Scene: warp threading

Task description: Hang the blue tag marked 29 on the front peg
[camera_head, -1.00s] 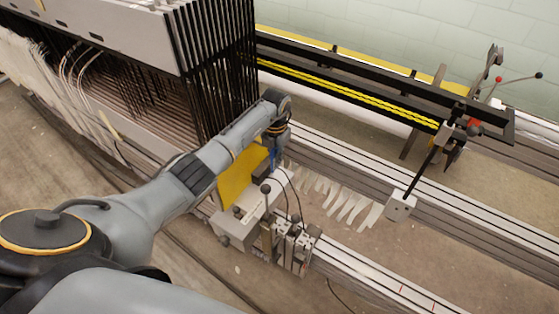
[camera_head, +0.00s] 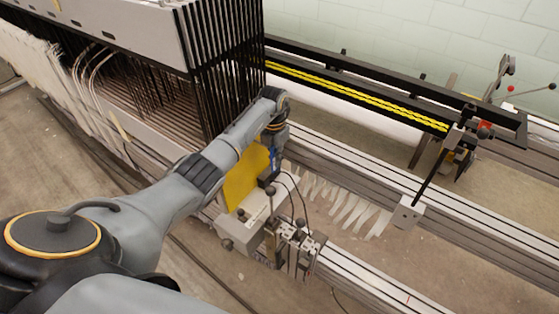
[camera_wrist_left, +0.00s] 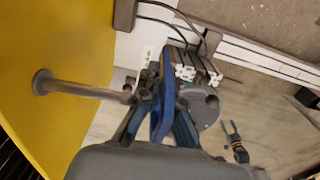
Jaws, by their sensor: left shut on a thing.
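My left gripper (camera_wrist_left: 163,108) is shut on a thin blue tag (camera_wrist_left: 161,95), seen nearly edge-on in the left wrist view. I cannot read a number on it. A grey peg (camera_wrist_left: 85,90) with a round base sticks out from a yellow plate (camera_wrist_left: 50,50). The peg's free end is close to the left finger and the tag; I cannot tell whether they touch. In the head view the yellow plate (camera_head: 243,182) stands beside the gripper (camera_head: 273,166), and only a little blue shows there. Any other peg is hidden. My right gripper is not in view.
A grey machine block with knobs (camera_head: 240,227) and clamps with cables (camera_head: 295,242) sit just below the gripper. Tall black frames (camera_head: 225,70) rise behind my arm. White strips (camera_head: 345,205) hang to the right. Rails (camera_head: 460,225) run right.

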